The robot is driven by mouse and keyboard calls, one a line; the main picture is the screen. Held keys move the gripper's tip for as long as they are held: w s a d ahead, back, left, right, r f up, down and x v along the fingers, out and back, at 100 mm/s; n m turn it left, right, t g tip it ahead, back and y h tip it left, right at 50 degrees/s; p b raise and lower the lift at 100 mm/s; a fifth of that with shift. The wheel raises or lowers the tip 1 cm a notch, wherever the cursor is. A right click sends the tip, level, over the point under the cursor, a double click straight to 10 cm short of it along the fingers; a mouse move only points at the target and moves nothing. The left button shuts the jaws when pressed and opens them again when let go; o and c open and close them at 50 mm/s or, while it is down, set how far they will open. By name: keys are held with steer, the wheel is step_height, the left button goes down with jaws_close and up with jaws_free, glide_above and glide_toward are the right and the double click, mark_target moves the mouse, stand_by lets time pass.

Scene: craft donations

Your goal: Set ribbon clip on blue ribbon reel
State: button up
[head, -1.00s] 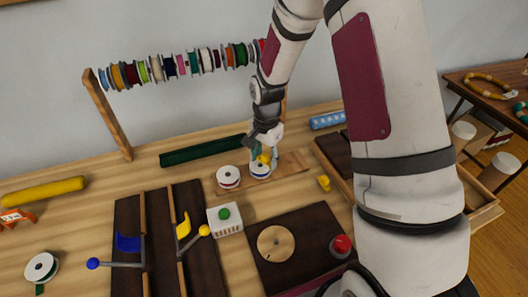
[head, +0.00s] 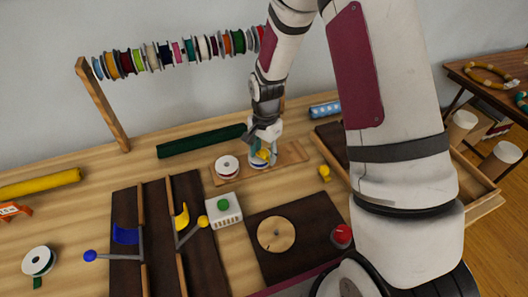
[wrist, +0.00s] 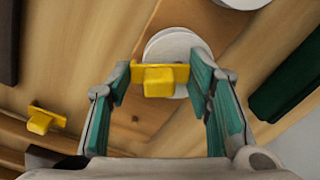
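The yellow ribbon clip (wrist: 160,80) sits between the two teal finger pads of my gripper (wrist: 160,76), which appear to press on its ends. It also shows in the head view (head: 264,154). The blue ribbon reel (head: 260,164), with white flanges, stands on a wooden board directly below the clip. In the wrist view the reel's white flange (wrist: 178,45) is partly hidden behind the clip. I cannot tell whether the clip touches the reel.
A red-banded white reel (head: 227,166) stands close to the left on the same wooden board (head: 290,156). Another yellow clip (head: 325,172) lies to the right. A dark green roll (head: 200,141) lies behind. A white box with green button (head: 224,208) is in front.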

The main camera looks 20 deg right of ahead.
steer(key=o, duration=0.4)
steer(key=shift+f, duration=0.15)
step_height(320, 180, up, 12)
steer(key=shift+s+r, duration=0.1)
steer(key=shift+s, duration=0.05)
stand_by(0.5)
steer(key=s+r+n+t, duration=0.2)
steer(key=s+r+n, duration=0.4)
steer(key=s+r, duration=0.65)
steer(key=s+r+n, duration=0.2)
steer(key=s, duration=0.2)
steer(key=s+r+n+t, duration=0.1)
steer(key=s+r+n, duration=0.1)
steer(key=s, duration=0.2)
steer(key=s+r+n+t, duration=0.1)
steer(key=s+r+n, duration=0.1)
steer(key=s, duration=0.2)
steer(key=shift+s+a+r, duration=0.15)
steer(key=shift+s+a, duration=0.15)
steer(key=shift+s, duration=0.1)
